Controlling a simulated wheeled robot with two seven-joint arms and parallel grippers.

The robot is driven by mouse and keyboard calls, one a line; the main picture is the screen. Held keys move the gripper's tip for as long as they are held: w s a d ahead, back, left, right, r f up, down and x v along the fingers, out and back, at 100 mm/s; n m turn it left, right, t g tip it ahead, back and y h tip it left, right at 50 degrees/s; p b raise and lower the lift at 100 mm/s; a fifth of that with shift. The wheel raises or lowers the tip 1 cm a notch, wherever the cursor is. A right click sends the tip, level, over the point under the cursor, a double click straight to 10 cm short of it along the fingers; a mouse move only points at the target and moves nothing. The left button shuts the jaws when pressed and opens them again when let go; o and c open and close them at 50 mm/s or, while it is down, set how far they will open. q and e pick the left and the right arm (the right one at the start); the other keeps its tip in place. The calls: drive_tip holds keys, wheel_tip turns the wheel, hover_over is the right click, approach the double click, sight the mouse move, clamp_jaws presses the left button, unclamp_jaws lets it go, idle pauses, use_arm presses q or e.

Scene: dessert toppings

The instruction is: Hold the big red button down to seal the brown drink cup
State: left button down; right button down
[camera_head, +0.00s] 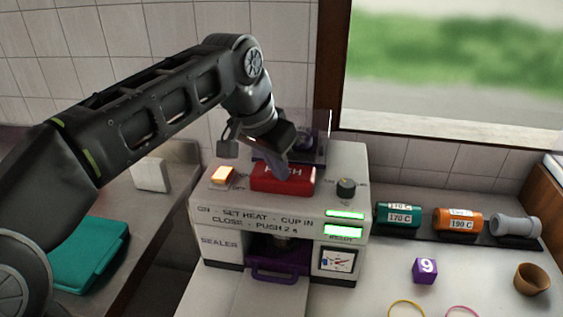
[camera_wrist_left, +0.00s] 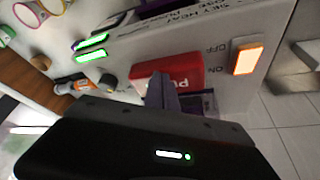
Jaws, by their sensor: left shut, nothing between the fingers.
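The big red button (camera_head: 296,187) marked PUSH is on top of the white sealer machine (camera_head: 225,248). My left gripper (camera_head: 284,172) is shut and empty, with its fingertips pointing down at the button. In the left wrist view the closed fingertips (camera_wrist_left: 161,82) overlap the red button (camera_wrist_left: 191,66). They look to be touching it or very close; I cannot tell how far it is pressed. The sealer's bay is dark above a purple drawer handle (camera_head: 279,276), and I cannot make out a cup inside. A small brown cup (camera_head: 531,280) stands at the far right. My right gripper is out of view.
The orange switch (camera_head: 222,176) and two green displays (camera_head: 345,214) are lit; a dark knob (camera_head: 346,188) sits right of the button. Teal (camera_head: 397,217) and orange (camera_head: 458,221) canisters, a purple cube (camera_head: 425,270) and rings lie right. A teal case (camera_head: 92,257) lies left.

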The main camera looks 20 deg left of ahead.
use_arm(q)
drive_tip(key=shift+s+d+r, duration=0.15)
drive_tip(key=shift+s, duration=0.4)
drive_tip(key=shift+s+d+r, duration=0.1)
drive_tip(key=shift+s+r, duration=0.05)
drive_tip(key=shift+s, duration=0.4)
drive_tip(key=shift+r+p, duration=0.35)
drive_tip(key=shift+r, duration=0.2)
wheel_tip(320, 180, up, 7)
drive_tip(key=p, duration=0.5)
drive_tip(key=shift+s+d+p, duration=0.15)
drive_tip(key=shift+s+p, duration=0.25)
